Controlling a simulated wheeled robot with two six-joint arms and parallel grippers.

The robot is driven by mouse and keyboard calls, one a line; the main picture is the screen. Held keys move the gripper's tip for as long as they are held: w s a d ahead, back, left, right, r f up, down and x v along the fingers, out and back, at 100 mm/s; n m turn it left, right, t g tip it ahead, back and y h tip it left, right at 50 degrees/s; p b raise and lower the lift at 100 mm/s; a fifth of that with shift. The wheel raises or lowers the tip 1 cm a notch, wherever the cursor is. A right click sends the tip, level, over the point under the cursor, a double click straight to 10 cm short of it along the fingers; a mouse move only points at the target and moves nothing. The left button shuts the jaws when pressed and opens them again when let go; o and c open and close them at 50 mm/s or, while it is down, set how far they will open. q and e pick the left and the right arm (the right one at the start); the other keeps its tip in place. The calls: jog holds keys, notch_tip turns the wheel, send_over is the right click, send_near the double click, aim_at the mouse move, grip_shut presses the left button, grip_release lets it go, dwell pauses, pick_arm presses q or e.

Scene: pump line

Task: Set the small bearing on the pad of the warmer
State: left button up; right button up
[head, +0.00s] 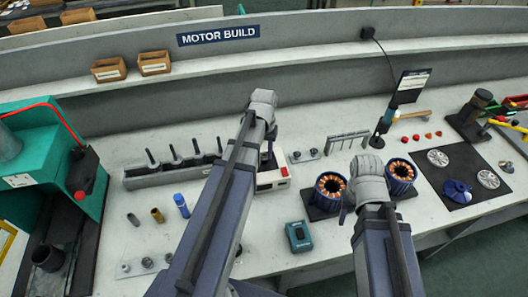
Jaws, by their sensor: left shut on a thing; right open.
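The warmer (272,180) is a low white box with a red switch, left of the two wound stators. My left arm crosses in front of it and hides much of its top, so I cannot see the pad clearly. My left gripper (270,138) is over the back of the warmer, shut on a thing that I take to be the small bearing. The fingers and the held piece are mostly hidden behind my wrist. My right gripper (345,208) is open, low beside the stators, its fingers partly hidden.
A rack with upright pins (165,172) is left of the warmer. A teal handheld device (299,236) lies in front. A green press (40,170) stands far left.

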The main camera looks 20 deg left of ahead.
pick_arm(q)
jog(key=o, duration=1.3)
notch_tip(320, 180, up, 6)
jog(key=p, duration=0.6)
jog(key=s+d+m, duration=0.3)
jog(key=s+d, duration=0.3)
jog(key=d, duration=0.4)
jog(key=s+d+m+y, duration=0.1)
jog(key=s+d+m, duration=0.1)
jog(key=s+d, duration=0.4)
jog(key=d, duration=0.5)
jog(key=shift+s+m, duration=0.35)
jog(key=shift+m, duration=0.05)
